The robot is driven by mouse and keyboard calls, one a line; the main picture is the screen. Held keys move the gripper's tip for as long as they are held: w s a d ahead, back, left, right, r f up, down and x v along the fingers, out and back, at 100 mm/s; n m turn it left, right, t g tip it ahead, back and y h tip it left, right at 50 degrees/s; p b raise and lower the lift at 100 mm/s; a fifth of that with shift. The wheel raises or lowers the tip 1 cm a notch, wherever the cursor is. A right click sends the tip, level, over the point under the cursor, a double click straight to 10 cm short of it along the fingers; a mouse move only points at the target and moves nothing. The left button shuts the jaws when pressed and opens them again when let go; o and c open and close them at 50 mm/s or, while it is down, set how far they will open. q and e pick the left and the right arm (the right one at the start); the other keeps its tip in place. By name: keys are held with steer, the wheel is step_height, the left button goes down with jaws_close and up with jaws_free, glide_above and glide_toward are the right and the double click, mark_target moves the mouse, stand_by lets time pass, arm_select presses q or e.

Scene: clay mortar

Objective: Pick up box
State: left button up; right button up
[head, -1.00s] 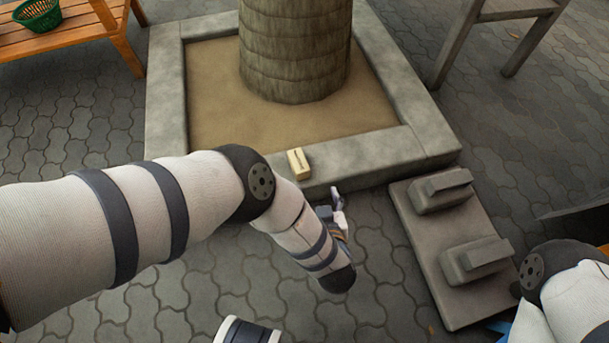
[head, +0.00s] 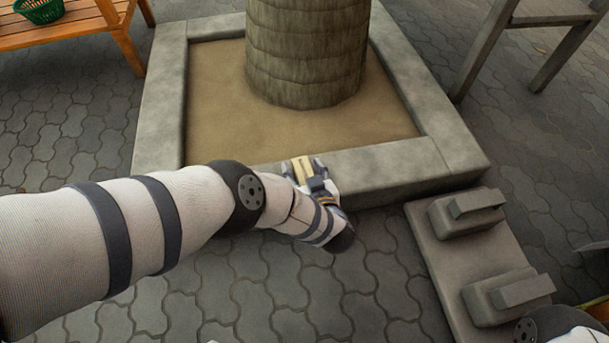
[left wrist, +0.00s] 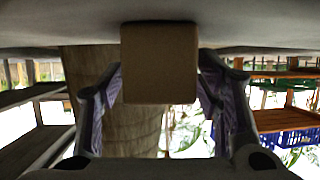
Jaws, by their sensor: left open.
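The box (head: 303,168) is small and pale tan, and rests on the front stone curb of the planter. In the left wrist view the box (left wrist: 159,62) appears as a brown block, in the gap between the two fingers. My left gripper (head: 304,170) is open at the box, with a finger on each side of it. Some background shows between the fingers and the box sides in the wrist view. My right gripper is out of view; only part of my right arm shows at the lower right of the head view.
The square stone planter curb (head: 400,165) surrounds sand and a thick trunk (head: 305,55). A grey slab (head: 455,250) with two raised blocks lies to the right. A wooden bench (head: 75,35) with a green basket (head: 40,10) stands at the upper left. Paving is open in front.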

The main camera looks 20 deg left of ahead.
arm_select(q)
steer(key=shift+r, duration=0.1)
steer(key=c, duration=1.2)
steer(key=shift+r, duration=0.1)
steer(key=shift+c, duration=0.2)
